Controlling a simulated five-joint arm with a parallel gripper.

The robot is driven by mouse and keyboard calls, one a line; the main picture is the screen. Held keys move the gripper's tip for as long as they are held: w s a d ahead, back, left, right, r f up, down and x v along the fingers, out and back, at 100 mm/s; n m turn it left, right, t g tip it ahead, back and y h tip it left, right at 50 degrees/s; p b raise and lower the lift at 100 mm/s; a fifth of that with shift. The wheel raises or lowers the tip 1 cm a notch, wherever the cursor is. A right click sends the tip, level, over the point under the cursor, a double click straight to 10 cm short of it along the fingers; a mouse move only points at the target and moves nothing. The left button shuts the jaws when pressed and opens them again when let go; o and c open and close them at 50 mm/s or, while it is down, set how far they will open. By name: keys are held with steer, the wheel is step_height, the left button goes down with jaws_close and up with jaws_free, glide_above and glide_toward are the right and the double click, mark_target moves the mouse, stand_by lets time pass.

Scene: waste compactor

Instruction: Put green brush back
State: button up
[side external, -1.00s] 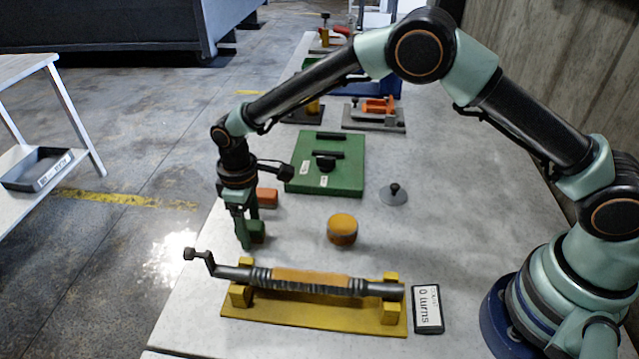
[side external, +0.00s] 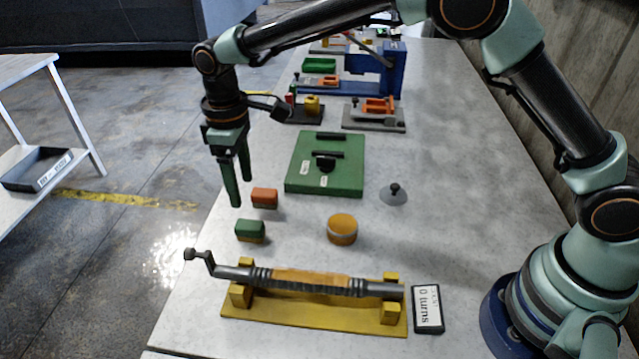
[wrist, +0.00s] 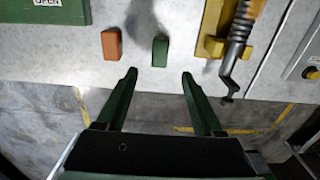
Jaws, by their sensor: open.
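The green brush (side external: 250,231) is a small block with a green top and an orange-brown lower part. It rests on the table near the left edge, behind the yellow crank stand, and also shows in the wrist view (wrist: 160,51). My gripper (side external: 238,203) is open and empty, raised above and behind the green brush near the table edge. In the wrist view its two green fingers (wrist: 158,76) are spread apart, with the green brush beyond the tips, between them. An orange brush (side external: 264,198) lies just behind the green one and shows left of it in the wrist view (wrist: 112,44).
A yellow stand (side external: 300,312) holds a crank roller in front, beside a "0 turns" counter (side external: 427,309). An orange round tub (side external: 342,229), a grey knobbed disc (side external: 393,195) and a green lidded panel (side external: 345,180) stand nearby. The table's left edge is close.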

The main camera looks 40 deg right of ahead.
steer(key=s+d+r+m+t, duration=0.2)
steer(key=s+d+r+m, duration=0.2)
steer(key=d+r, duration=0.95)
steer(key=s+d+m+t, duration=0.3)
steer(key=s+d+m, duration=0.2)
steer(key=s+d, duration=0.7)
steer(key=shift+s+f+t, duration=0.3)
steer(key=shift+s+f, duration=0.05)
steer(key=shift+s, duration=0.4)
